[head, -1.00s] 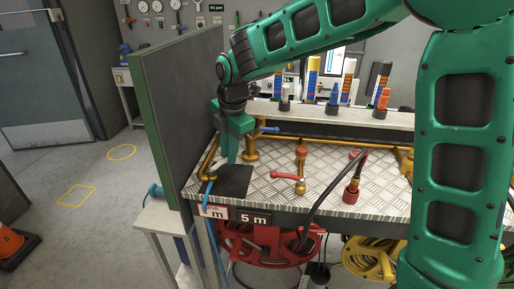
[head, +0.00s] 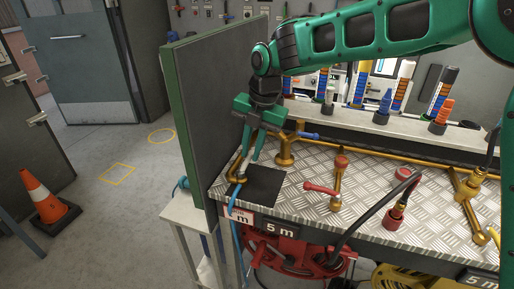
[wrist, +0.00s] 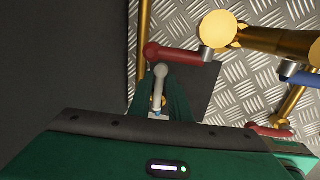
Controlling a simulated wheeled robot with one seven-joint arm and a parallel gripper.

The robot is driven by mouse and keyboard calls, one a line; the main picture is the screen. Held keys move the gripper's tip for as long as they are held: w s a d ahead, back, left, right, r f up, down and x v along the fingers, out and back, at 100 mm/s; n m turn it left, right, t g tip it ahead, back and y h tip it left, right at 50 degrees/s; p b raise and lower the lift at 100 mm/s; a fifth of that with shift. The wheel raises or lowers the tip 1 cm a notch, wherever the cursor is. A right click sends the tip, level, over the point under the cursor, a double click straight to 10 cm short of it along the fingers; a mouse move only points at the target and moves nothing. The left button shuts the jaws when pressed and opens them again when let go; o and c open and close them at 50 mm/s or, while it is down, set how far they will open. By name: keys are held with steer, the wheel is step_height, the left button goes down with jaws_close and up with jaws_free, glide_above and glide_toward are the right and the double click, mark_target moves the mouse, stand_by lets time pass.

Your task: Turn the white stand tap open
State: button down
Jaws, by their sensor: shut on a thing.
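The white stand tap's white lever (head: 240,167) shows between the green fingers of my gripper (head: 248,158), at the left end of the metal bench in the head view. In the wrist view the pale lever (wrist: 160,78) runs lengthwise between the fingers of my gripper (wrist: 160,102), which is shut on it. The brass pipe (head: 232,189) of this tap, with a blue hose, stands below the fingers. The fingers hide part of the tap, so I cannot tell how far it is turned.
A grey panel (head: 218,95) stands close to the left of my gripper. A brass standpipe (head: 285,150) with a blue lever (head: 308,135) is just right. A red lever (head: 320,188) is further right. A dark mat (head: 265,187) lies below. An orange cone (head: 48,200) stands on the floor.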

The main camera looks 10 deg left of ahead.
steer(key=shift+w+d+r, duration=0.1)
steer(key=shift+w+r, duration=0.1)
steer(key=shift+w, duration=0.4)
steer(key=c, duration=1.8)
jaws_free()
steer(key=shift+s+f+n, duration=0.1)
steer(key=shift+s+n, duration=0.15)
steer(key=shift+n, duration=0.05)
step_height(320, 180, up, 11)
steer(key=d, duration=0.2)
steer(key=shift+f, duration=0.2)
steer(key=shift+s, duration=0.15)
